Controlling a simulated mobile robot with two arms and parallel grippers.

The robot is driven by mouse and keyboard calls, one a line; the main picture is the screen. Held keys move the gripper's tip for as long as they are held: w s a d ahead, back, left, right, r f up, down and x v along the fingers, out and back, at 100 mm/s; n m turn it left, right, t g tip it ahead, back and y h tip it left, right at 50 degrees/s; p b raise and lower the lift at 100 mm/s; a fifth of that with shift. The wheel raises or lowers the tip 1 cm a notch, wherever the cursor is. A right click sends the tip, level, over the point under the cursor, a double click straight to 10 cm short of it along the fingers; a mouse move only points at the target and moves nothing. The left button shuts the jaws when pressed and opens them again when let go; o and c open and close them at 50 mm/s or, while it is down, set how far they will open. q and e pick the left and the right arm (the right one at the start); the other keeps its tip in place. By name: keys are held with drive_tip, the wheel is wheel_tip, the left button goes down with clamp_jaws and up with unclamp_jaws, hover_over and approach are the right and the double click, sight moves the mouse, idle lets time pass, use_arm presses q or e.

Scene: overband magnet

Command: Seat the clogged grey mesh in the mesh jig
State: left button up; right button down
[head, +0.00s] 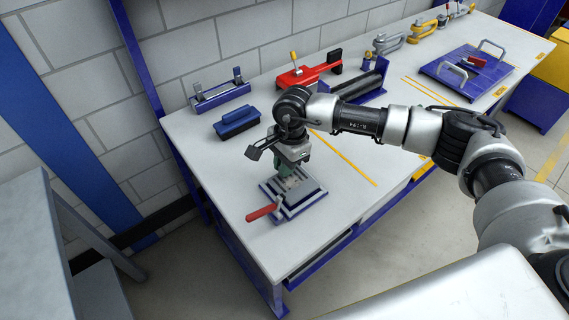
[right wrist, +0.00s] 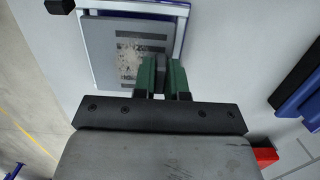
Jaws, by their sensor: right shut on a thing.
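My right gripper (head: 286,175) points down over the mesh jig (head: 290,214), a blue and pale frame near the front end of the bench. In the right wrist view its green fingers (right wrist: 161,76) are shut on a dark grey part at the edge of the grey mesh. The mesh (right wrist: 104,46) is a flat grey plate with dark slots and a pale, speckled clogged patch. It lies over the jig (right wrist: 183,22), inside or just above its frame; I cannot tell whether it rests fully down. The fingers hide its near edge. My left gripper is out of view.
A red-handled lever (head: 262,212) sticks out at the jig's left. Behind stand a blue brush-like block (head: 237,122), a blue rack (head: 220,95) and a red clamp (head: 308,72). A blue plate with handles (head: 468,72) lies farther right. The bench right of the jig is clear.

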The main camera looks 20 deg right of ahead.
drive_tip(key=shift+f+b, duration=0.7)
drive_tip(key=shift+f, duration=0.15)
drive_tip(key=c, duration=1.1)
unclamp_jaws()
drive_tip(key=shift+r, duration=0.1)
drive_tip(key=r, duration=0.3)
drive_tip(key=d+r, duration=0.1)
drive_tip(key=r, duration=0.6)
drive_tip(key=shift+w+d+r+b, duration=0.25)
drive_tip(key=shift+w+r+b, duration=0.05)
drive_tip(key=shift+b, duration=0.1)
